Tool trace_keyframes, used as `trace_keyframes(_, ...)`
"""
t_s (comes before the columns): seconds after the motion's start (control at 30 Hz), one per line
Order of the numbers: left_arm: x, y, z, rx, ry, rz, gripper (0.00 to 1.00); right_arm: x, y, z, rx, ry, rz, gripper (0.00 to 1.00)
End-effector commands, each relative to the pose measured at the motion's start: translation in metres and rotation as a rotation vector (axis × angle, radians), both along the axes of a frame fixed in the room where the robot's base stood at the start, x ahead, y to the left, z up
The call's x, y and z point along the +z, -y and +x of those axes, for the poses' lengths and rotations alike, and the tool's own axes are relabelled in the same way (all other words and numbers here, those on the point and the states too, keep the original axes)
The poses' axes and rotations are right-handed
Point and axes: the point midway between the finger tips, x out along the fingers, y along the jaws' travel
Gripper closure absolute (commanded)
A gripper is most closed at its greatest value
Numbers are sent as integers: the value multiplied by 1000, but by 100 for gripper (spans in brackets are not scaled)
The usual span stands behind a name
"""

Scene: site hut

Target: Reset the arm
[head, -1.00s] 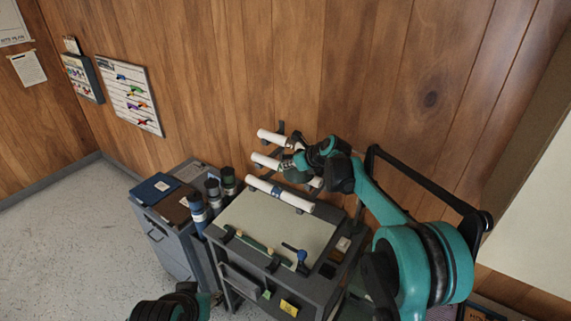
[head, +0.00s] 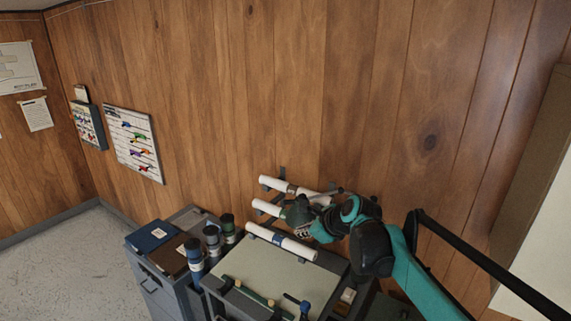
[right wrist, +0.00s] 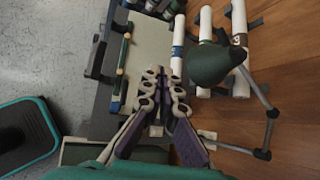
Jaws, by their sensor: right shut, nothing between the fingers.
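My right arm reaches in from the right in the head view. Its gripper (head: 304,231) is close to the white paper rolls by the wall, partly hidden by its own links. In the right wrist view the right gripper (right wrist: 164,88) has its fingers together with nothing between them, over the desk's edge. My left gripper is not in view.
Three white rolls (head: 282,241) lie beside the drafting board (head: 245,266). A dark green lamp shade (right wrist: 214,66) on a jointed arm is close to the right gripper. Tubes (head: 193,255) and a cabinet (head: 150,285) stand left. The wood wall (head: 350,90) is behind.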

Motion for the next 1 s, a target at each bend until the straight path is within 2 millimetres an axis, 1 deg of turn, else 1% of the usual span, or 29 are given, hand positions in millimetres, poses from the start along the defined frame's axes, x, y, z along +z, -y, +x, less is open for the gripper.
trace_keyframes(0.03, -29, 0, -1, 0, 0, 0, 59, -29, 9, -27, 85, 50, -112, 100)
trace_keyframes(0.07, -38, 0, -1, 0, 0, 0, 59, -40, 14, -43, 150, 84, -192, 100)
trace_keyframes(0.1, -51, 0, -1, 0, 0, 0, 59, -56, 22, -64, 238, 127, -302, 100)
trace_keyframes(0.17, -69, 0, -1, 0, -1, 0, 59, -81, 34, -95, 375, 189, -464, 100)
trace_keyframes(0.2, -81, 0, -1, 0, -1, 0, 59, -98, 42, -115, 470, 226, -571, 100)
trace_keyframes(0.27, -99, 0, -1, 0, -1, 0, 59, -125, 54, -146, 616, 275, -731, 100)
trace_keyframes(0.3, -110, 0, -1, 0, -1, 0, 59, -144, 62, -166, 715, 305, -834, 100)
trace_keyframes(0.37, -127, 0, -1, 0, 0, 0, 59, -174, 73, -195, 868, 343, -985, 100)
trace_keyframes(0.4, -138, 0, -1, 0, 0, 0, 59, -194, 81, -213, 970, 363, -1079, 100)
trace_keyframes(0.47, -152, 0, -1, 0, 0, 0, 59, -222, 91, -237, 1115, 388, -1205, 100)
trace_keyframes(0.5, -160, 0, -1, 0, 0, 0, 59, -239, 97, -251, 1205, 400, -1278, 100)
trace_keyframes(0.6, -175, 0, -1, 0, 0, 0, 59, -273, 109, -278, 1391, 417, -1420, 100)
trace_keyframes(0.7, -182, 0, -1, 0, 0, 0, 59, -293, 116, -293, 1513, 426, -1503, 100)
trace_keyframes(0.8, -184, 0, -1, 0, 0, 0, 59, -300, 120, -299, 1571, 429, -1540, 100)
trace_keyframes(1.0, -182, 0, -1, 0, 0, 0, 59, -298, 120, -300, 1582, 431, -1546, 100)
